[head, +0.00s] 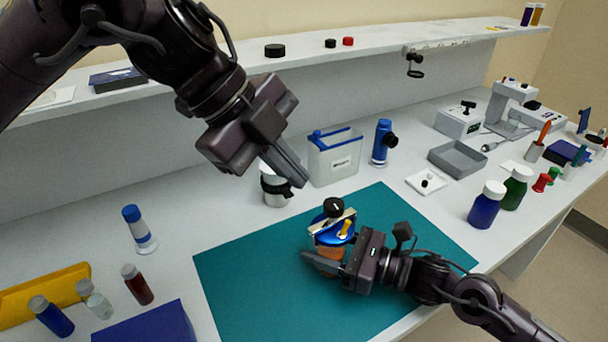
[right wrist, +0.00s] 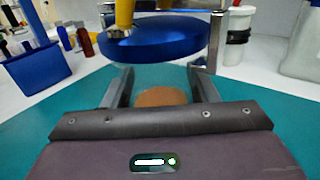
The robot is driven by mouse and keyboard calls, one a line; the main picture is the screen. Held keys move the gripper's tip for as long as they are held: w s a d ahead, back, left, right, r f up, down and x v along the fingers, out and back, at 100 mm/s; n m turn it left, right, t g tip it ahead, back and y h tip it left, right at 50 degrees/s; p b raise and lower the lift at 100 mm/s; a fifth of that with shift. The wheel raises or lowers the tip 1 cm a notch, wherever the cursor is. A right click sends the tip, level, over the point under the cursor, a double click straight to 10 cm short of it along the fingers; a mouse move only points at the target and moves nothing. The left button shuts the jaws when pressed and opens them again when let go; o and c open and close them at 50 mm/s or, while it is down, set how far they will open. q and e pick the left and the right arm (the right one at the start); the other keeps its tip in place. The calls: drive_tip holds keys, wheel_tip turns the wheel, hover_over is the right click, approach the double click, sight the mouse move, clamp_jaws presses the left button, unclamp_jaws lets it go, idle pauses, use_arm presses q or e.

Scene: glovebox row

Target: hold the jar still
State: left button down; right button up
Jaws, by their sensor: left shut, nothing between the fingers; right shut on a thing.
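The jar (head: 329,253) has an amber body and stands on the teal mat (head: 240,290). A wide blue lid (head: 322,237) tops it, with a pale bar, a yellow piece and a black knob (head: 333,207) above. My right gripper (head: 326,260) is shut on the jar below the lid. My left gripper (head: 301,182) is shut and empty, in the air up and left of the jar.
A white-and-black container (head: 276,187) and a clear blue-rimmed bin (head: 335,158) stand behind the mat. Blue (head: 486,206) and green (head: 516,188) bottles stand at right. Several vials and a dark blue box (head: 150,325) are at left. The mat's left part is clear.

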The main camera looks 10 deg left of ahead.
drive_tip(key=o, duration=1.3)
drive_tip(key=shift+d, duration=0.1)
